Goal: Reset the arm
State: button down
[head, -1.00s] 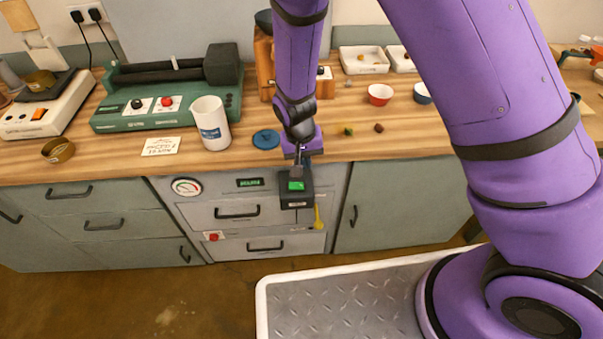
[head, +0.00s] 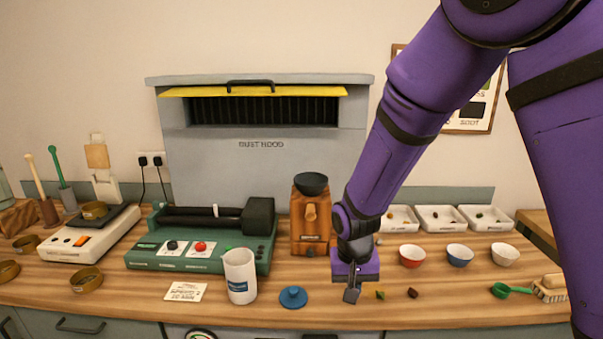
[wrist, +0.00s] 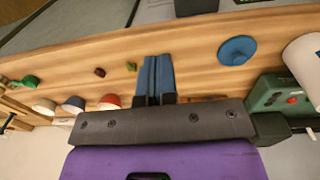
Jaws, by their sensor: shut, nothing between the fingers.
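My gripper (head: 352,292) hangs from my purple arm near the front edge of the wooden bench. In the head view it is between the blue lid (head: 293,297) on the left and a small green lump (head: 380,294) on the right. In the wrist view its blue-grey fingers (wrist: 155,78) lie side by side, shut, with nothing between them. Whether the fingertips are over the bench top or just in front of its edge is hard to tell.
A white beaker (head: 239,275) stands left of the lid, before a green machine (head: 200,252). A wooden grinder (head: 310,225) is behind my gripper. Red (head: 412,256), blue (head: 459,255) and white (head: 504,255) bowls stand to the right. A dark lump (head: 413,293) lies nearby.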

jog(key=s+d+r+t+y, duration=0.1)
jog(key=s+d+r, duration=0.3)
jog(key=r, duration=0.5)
jog(key=s+d+r+t+y, duration=0.1)
jog(key=s+d+r, duration=0.1)
jog(key=d+r, duration=0.65)
jog(key=s+d+r+t, duration=0.1)
jog(key=s+d+r, duration=0.2)
jog(key=s+r, duration=0.2)
jog(key=s+d+r+t+h, duration=0.1)
jog(key=s+r, duration=0.4)
jog(key=s, duration=0.5)
jog(key=shift+d+n+t, duration=0.3)
jog(key=shift+d+t, duration=0.2)
jog(key=shift+d, duration=0.6)
